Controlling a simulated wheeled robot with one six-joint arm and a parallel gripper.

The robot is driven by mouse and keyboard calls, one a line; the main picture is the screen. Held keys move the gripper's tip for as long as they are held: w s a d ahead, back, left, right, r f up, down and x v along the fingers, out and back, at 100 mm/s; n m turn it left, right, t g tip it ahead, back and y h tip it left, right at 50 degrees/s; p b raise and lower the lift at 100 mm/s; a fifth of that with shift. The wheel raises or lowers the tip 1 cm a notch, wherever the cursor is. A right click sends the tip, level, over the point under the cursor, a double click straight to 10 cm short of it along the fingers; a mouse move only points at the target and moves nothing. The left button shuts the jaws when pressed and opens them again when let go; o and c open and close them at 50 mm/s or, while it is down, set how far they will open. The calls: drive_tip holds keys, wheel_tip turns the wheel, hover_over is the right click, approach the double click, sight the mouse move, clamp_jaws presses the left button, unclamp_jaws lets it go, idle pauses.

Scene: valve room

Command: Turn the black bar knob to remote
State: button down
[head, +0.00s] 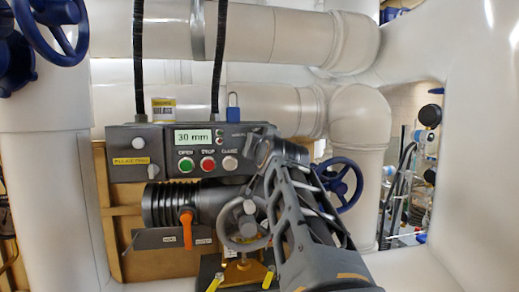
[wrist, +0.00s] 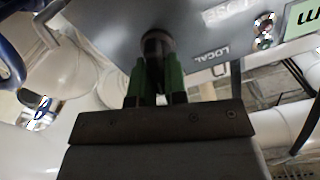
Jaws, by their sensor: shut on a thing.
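The grey control box (head: 160,140) hangs in the middle of the head view, with a screen reading 30 mm (head: 194,137). In the wrist view its face (wrist: 120,25) fills the upper part. The black bar knob (wrist: 157,42) sticks out from that face. My gripper (wrist: 154,78) has green fingers, shut on the knob from both sides. The word LOCAL (wrist: 209,53) is printed to the knob's right. The fingers hide much of the knob, so its exact setting cannot be told. In the head view my gripper (head: 262,146) covers the box's right end and hides the knob.
Green, red and pale buttons (head: 208,163) sit under the screen. A blue padlock (head: 233,114) stands on top of the box. Below are a dark ribbed actuator (head: 172,205) with an orange lever (head: 186,229). A blue handwheel (head: 340,183) is close right of my arm. White pipes surround the box.

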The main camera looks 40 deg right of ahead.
drive_tip(key=m, duration=0.4)
drive_tip(key=shift+s+d+f+m, duration=0.1)
drive_tip(key=shift+d+m, duration=0.1)
drive_tip(key=shift+m, duration=0.1)
drive_tip(key=shift+d+f+m, duration=0.1)
drive_tip(key=shift+m, duration=1.7)
drive_tip(key=c, duration=1.1)
unclamp_jaws()
drive_tip(key=shift+c, duration=0.2)
drive_tip(key=shift+s, duration=0.1)
